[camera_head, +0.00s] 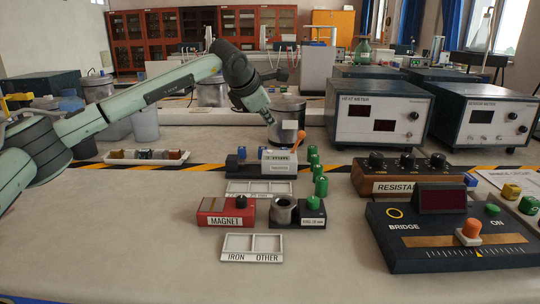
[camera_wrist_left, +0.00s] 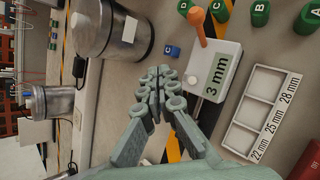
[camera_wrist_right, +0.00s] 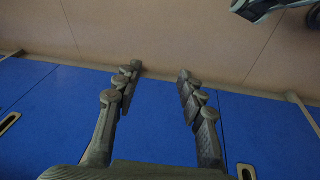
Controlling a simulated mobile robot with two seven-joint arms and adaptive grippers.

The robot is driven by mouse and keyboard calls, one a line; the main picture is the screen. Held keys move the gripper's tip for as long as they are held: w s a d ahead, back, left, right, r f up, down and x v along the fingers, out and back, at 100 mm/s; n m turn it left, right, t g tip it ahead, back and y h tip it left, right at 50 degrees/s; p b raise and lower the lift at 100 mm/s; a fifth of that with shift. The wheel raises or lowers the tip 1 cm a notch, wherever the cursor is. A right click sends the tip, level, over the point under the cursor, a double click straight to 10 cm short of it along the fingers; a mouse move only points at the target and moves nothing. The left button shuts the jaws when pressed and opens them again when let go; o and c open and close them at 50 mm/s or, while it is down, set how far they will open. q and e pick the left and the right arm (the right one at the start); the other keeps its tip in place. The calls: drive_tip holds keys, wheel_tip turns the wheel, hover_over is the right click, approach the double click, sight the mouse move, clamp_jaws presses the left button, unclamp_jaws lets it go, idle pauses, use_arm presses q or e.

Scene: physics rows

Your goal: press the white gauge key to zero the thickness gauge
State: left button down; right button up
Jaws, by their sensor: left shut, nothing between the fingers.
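The thickness gauge (camera_head: 279,162) is a pale box with an orange lever (camera_head: 299,140), on the bench in the middle of the head view. In the left wrist view the gauge (camera_wrist_left: 222,58) shows a "3 mm" label. A small pale round part (camera_wrist_left: 193,80) at its near end may be the white key; I cannot tell for sure. My left gripper (camera_head: 269,118) is shut and empty, above and behind the gauge in the head view. In the left wrist view its fingertips (camera_wrist_left: 162,82) appear beside the gauge's end. My right gripper (camera_wrist_right: 158,80) is open and empty, away from the gauge.
A metal pot (camera_head: 288,112) stands close behind the gauge. A small blue block (camera_head: 242,152) sits left of it and green cylinders (camera_head: 321,186) right. A labelled tray (camera_head: 260,196), the red magnet block (camera_head: 226,211) and the bridge box (camera_head: 440,235) lie in front. The front left bench is clear.

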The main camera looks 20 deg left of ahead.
sight(269, 154)
use_arm(q)
wheel_tip(269, 154, down, 5)
drive_tip(key=b, duration=0.2)
drive_tip(key=shift+f+b, duration=0.15)
drive_tip(key=shift+b, duration=0.2)
drive_tip(key=shift+f, duration=0.15)
use_arm(e)
wheel_tip(269, 154, up, 8)
drive_tip(key=shift+s+d+h, duration=0.15)
drive_tip(key=shift+s+h, duration=0.05)
drive_tip(key=shift+h, duration=0.1)
drive_tip(key=shift+f, duration=0.1)
use_arm(q)
drive_tip(key=shift+f, duration=0.1)
use_arm(e)
drive_tip(key=shift+f, duration=0.15)
use_arm(q)
drive_tip(key=shift+f+b, duration=0.3)
drive_tip(key=shift+b, duration=0.3)
use_arm(e)
drive_tip(key=shift+f, duration=0.35)
